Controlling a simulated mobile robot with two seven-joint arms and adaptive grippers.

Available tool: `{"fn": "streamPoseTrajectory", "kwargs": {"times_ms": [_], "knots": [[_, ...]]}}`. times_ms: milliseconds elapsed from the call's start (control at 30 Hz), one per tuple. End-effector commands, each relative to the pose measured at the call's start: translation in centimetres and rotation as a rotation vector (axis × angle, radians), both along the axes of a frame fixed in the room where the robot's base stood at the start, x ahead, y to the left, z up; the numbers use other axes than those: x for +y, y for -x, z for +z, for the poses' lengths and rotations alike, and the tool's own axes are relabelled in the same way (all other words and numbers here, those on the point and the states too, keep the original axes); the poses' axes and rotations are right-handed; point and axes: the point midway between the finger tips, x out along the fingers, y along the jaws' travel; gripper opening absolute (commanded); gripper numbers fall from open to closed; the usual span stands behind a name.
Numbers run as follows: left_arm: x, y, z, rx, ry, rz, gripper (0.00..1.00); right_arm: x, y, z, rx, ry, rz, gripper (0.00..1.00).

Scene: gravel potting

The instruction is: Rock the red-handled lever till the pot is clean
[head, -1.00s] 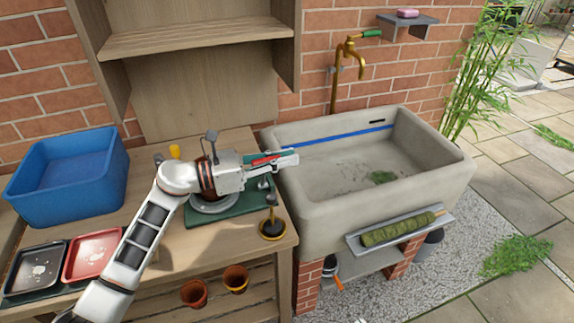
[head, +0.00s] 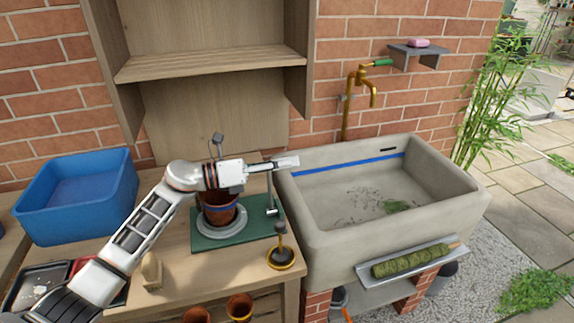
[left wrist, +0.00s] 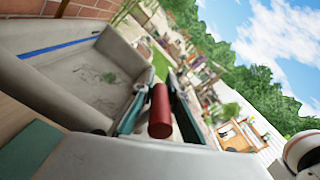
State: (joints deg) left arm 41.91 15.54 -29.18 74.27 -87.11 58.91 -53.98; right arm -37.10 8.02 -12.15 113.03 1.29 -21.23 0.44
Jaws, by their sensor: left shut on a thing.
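My left gripper (head: 287,162) reaches over the green base plate (head: 207,243) towards the sink. In the left wrist view the red handle (left wrist: 160,111) lies between its two fingers, and the gripper is shut on it. In the head view the fingers hide the handle. A thin grey lever post (head: 270,192) stands at the right of the plate. A brown terracotta pot (head: 219,209) sits on a round grey disc (head: 224,226) on the plate, below my wrist. My arm covers part of the pot, and I cannot tell how clean it is. My right gripper is not in view.
A stone sink (head: 330,215) with a brass tap (head: 362,85) stands to the right. A blue tub (head: 75,205) is at the left. A shelf (head: 212,64) hangs behind.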

Motion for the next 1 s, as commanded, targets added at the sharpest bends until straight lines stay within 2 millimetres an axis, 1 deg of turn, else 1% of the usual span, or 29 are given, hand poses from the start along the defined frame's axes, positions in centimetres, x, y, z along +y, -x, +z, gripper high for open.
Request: {"fn": "streamPoseTrajectory", "kwargs": {"times_ms": [233,267,300,600,700,833,1000], "knots": [[0.1,-0.1,0.1,-0.003,-0.001,0.002,0.0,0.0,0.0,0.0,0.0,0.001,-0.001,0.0],[0.1,-0.1,0.1,-0.003,-0.001,0.002,0.21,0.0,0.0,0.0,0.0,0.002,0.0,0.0],[0.1,0.0,0.1,-0.003,-0.001,0.001,0.31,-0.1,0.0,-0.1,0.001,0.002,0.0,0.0],[0.0,0.0,0.0,-0.002,-0.001,0.0,0.32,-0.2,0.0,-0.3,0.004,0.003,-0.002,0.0],[0.3,0.1,0.0,-0.001,-0.002,0.0,0.32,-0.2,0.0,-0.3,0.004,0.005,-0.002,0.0],[1.7,0.5,-0.1,-0.002,-0.004,0.003,0.32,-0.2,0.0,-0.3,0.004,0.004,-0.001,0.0],[4.9,1.6,-0.1,-0.002,-0.005,0.002,0.32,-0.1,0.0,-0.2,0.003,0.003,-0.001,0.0]]}}
